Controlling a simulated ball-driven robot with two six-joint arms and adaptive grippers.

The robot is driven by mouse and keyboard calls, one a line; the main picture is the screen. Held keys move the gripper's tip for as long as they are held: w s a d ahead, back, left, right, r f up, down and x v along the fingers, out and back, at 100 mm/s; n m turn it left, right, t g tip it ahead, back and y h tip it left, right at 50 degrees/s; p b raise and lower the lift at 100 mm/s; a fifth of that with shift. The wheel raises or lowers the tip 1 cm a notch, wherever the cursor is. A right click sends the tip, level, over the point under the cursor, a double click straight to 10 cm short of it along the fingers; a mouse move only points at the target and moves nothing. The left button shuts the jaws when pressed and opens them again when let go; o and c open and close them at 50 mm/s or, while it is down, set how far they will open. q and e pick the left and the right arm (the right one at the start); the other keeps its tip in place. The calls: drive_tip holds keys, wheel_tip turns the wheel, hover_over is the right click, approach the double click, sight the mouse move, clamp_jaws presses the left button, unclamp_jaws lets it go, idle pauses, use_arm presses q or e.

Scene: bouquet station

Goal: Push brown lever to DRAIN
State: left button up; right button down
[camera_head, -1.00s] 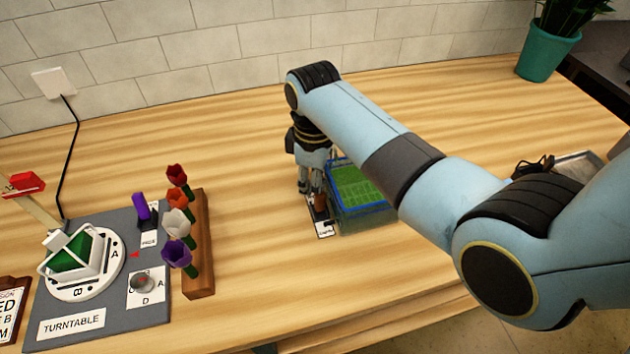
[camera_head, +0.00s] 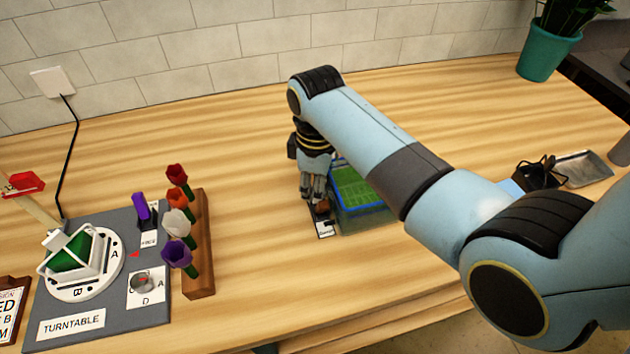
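The brown lever (camera_head: 323,205) shows as a small brown piece at the fingertips of my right gripper (camera_head: 318,198), above a white label plate (camera_head: 325,231) with small, unreadable text. The lever's lower part and most of the plate are hidden by the gripper. The gripper points down just left of the blue-rimmed tank (camera_head: 362,217) with a green grid on top. I cannot tell whether its fingers are open or shut, or whether they touch the lever. My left gripper is not in view.
A turntable (camera_head: 85,285) with a white holder stands at left. Several flowers stand in a wooden rack (camera_head: 201,260) beside it. A metal tray (camera_head: 584,169) and black object (camera_head: 540,174) lie at right, a plant pot (camera_head: 547,50) behind.

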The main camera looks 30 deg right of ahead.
drive_tip(key=shift+s+d+f, duration=0.1)
drive_tip(key=shift+d, duration=0.1)
drive_tip(key=shift+w+d+r, duration=0.1)
drive_tip(key=shift+w+r, duration=0.2)
drive_tip(key=shift+r, duration=0.1)
drive_tip(key=shift+w+r, duration=0.15)
drive_tip(key=shift+r, duration=3.05)
